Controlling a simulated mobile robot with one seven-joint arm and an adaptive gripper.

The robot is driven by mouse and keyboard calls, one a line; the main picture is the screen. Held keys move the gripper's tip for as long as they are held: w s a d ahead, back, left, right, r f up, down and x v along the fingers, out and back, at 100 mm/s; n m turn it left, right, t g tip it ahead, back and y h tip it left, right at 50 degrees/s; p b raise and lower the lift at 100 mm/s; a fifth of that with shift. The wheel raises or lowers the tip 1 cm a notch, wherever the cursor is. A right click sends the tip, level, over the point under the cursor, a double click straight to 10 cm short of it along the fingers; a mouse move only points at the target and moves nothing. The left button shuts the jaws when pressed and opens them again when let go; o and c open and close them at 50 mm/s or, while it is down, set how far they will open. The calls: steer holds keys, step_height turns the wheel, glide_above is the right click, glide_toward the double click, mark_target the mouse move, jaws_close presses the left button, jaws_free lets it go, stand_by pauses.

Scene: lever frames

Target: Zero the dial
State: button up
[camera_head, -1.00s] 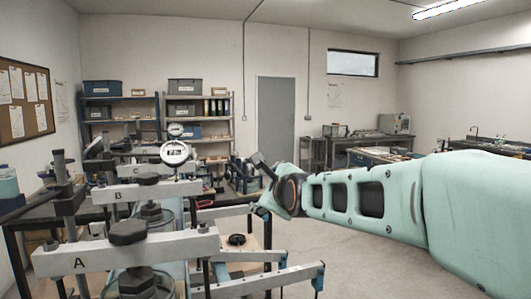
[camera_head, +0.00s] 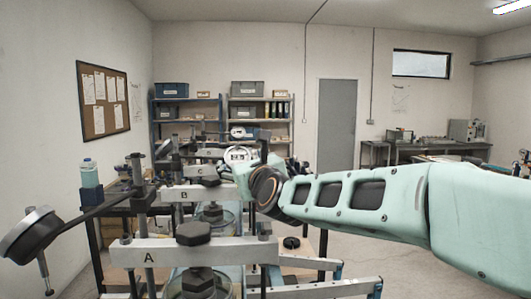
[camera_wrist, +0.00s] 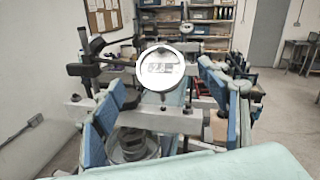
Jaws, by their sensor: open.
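A round white-faced dial (camera_wrist: 160,68) with a pale rim stands upright in the middle of the wrist view, facing me. Its markings are too blurred to read. In the head view my arm mostly hides the gripper.
Lever frames A (camera_head: 185,252), B (camera_head: 212,193) and C (camera_head: 205,171) stand in a row, with black knobs (camera_head: 193,234) on top. Shelves (camera_head: 262,112) stand at the back. The floor on the right is clear.

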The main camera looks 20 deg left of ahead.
mark_target(238, 158)
steer(key=shift+p+x, duration=1.45)
steer(key=shift+x, duration=2)
steer(key=shift+f, duration=0.1)
steer(key=c, duration=1.2)
